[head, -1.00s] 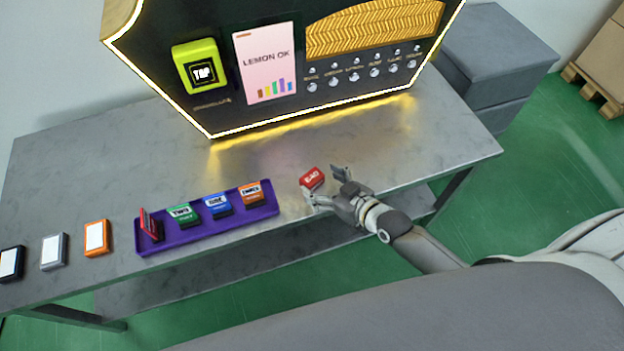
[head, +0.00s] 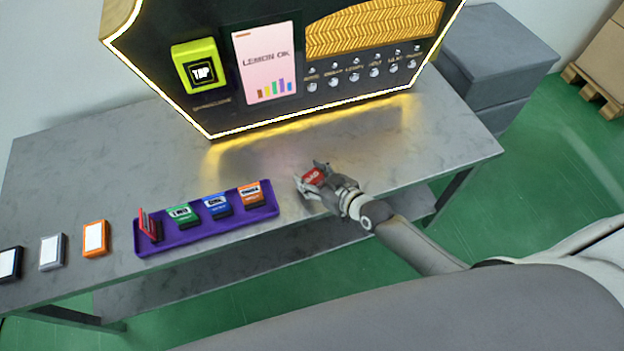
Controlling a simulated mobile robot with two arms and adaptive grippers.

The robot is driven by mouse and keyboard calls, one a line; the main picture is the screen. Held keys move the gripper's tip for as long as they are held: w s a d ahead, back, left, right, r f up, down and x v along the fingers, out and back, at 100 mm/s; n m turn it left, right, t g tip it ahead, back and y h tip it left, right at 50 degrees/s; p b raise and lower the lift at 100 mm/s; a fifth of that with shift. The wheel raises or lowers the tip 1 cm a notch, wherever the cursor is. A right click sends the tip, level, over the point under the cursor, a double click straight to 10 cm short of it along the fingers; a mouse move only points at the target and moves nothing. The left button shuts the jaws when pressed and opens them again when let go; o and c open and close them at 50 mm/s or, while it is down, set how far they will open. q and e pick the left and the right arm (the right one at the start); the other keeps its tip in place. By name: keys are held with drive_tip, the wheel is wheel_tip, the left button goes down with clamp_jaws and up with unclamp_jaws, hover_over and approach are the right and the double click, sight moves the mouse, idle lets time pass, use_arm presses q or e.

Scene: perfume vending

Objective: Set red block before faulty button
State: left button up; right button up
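The red block (head: 314,177) lies on the grey table in front of the vending machine, right of the purple tray. My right gripper (head: 311,174) reaches it from the lower right, with one finger on each side of it. I cannot tell whether the fingers press on the block or stand slightly apart. The machine's row of round silver buttons (head: 355,77) runs along its front at the right, under small labels too blurred to read. The screen (head: 265,62) reads "LEMON OK". Which button is faulty is not clear. My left gripper is not in view.
The purple tray (head: 196,233) holds green, blue and orange blocks and an upright red piece. Orange, grey and black cards (head: 95,238) lie at the left. The table (head: 420,145) is clear between the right gripper and the machine (head: 225,115).

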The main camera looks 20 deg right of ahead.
sight(312, 177)
drive_tip(key=c, duration=0.3)
drive_tip(key=shift+c, duration=0.2)
drive_tip(key=shift+r, duration=0.55)
wheel_tip(312, 177, up, 3)
drive_tip(key=shift+f+p, duration=0.15)
drive_tip(key=shift+p, duration=0.45)
drive_tip(key=s+r, duration=0.4)
drive_tip(key=s, duration=0.3)
drive_tip(key=s+d+r+p, duration=0.1)
drive_tip(key=s+r, duration=0.4)
drive_tip(key=s, duration=0.1)
drive_tip(key=shift+s+d+r, duration=0.15)
drive_tip(key=shift+s+r, duration=0.05)
drive_tip(key=shift+s, duration=0.2)
